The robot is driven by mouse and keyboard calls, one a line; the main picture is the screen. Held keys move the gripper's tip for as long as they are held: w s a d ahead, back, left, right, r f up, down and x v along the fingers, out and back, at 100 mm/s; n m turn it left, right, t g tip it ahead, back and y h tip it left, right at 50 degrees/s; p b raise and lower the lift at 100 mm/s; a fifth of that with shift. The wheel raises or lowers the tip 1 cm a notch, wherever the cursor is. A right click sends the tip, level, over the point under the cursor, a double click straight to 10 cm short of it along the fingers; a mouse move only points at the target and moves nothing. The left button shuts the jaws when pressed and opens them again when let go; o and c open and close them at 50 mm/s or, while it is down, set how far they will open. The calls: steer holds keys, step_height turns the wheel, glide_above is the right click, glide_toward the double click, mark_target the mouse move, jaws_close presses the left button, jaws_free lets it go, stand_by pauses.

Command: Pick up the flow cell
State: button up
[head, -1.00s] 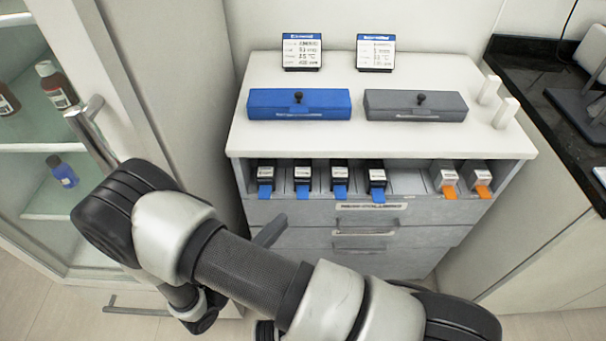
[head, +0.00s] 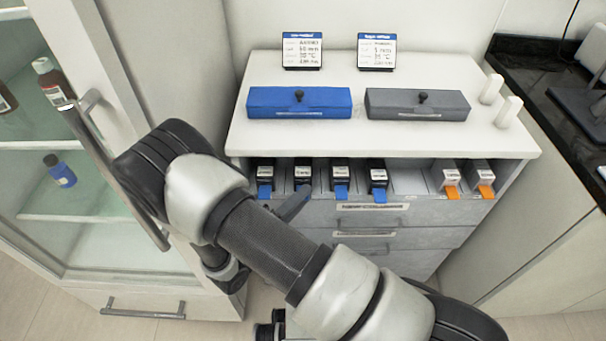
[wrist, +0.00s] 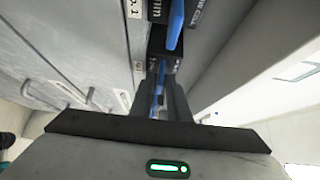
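Several small black cartridges with blue tabs stand in the open top bay of the grey cabinet; the pictures do not settle which one is the flow cell. My gripper (head: 294,203) is at the second black cartridge from the left (head: 303,173), whose blue tab it hides in the head view. In the wrist view my gripper's fingers (wrist: 161,98) point at a black cartridge (wrist: 166,47), with a thin blue strip (wrist: 159,88) visible between them. Whether they touch the tab cannot be told. The neighbouring black cartridges (head: 265,173) and (head: 341,172) are close on either side.
Two white cartridges with orange tabs (head: 447,178) stand at the bay's right, beyond an empty slot (head: 408,181). Blue (head: 299,103) and grey (head: 416,105) lidded boxes and two signs are on the top. A glass-door cabinet (head: 120,215) is close left of my arm.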

jaws_close()
steer(key=shift+r, duration=0.15)
